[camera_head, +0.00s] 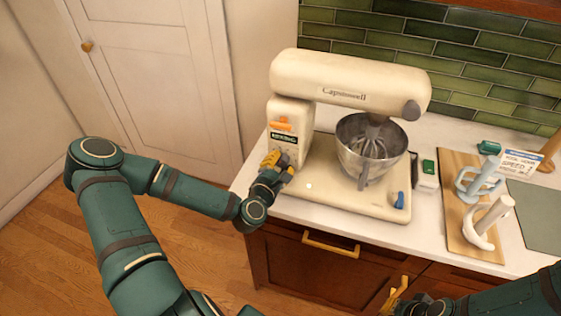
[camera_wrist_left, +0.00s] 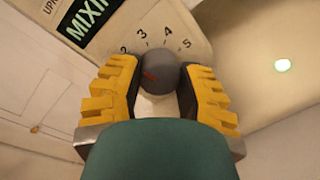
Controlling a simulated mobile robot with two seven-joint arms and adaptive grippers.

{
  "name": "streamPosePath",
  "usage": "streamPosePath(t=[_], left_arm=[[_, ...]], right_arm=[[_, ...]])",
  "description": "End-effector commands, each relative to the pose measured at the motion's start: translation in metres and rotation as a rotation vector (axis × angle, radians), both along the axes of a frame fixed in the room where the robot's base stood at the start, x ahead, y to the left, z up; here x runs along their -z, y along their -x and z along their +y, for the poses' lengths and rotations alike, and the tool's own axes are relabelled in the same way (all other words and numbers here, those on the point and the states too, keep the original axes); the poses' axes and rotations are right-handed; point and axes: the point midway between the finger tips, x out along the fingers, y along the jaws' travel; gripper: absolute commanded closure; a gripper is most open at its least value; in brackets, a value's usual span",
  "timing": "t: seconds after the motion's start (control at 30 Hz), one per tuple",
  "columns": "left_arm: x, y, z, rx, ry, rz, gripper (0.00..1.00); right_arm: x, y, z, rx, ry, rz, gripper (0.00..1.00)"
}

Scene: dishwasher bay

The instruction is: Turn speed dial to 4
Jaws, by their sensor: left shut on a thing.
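A cream stand mixer (camera_head: 345,80) stands on the white counter. Its speed dial, a grey round knob (camera_wrist_left: 160,72) with an orange mark, shows in the left wrist view. Numbers 2, 3, 4 and 5 are printed in an arc behind the knob. The orange mark is on the knob's left part; which number it points to I cannot tell. My left gripper (camera_head: 275,163) is at the mixer's left base. Its yellow fingers (camera_wrist_left: 154,90) are shut on the knob, one on each side. In the head view the gripper hides the dial. My right gripper (camera_head: 394,298) is low in front of the cabinet, partly seen.
A steel bowl (camera_head: 351,155) with a whisk sits on the mixer base. A blue lever (camera_head: 399,200) is at the base's right. A wooden board (camera_head: 459,222) holds white attachments, and a card (camera_head: 521,163) stands behind. An orange lever (camera_head: 281,124) is above the dial.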

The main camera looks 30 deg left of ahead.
Motion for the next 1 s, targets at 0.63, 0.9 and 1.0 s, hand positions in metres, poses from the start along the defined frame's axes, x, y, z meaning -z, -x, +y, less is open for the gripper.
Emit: streamPosePath(t=[0.63,0.9,1.0], left_arm=[[-0.002,-0.002,-0.001,-0.003,-0.603,0.132,0.99],[-0.002,-0.002,-0.001,-0.004,-0.842,0.189,0.99],[-0.002,-0.003,-0.002,-0.005,-0.918,0.206,0.99]], right_arm=[[0.004,0.000,0.000,0.000,0.000,0.001,1.00],[0.018,0.001,0.001,-0.002,0.002,0.004,1.00],[0.023,0.003,0.001,-0.006,0.000,0.008,1.00]])
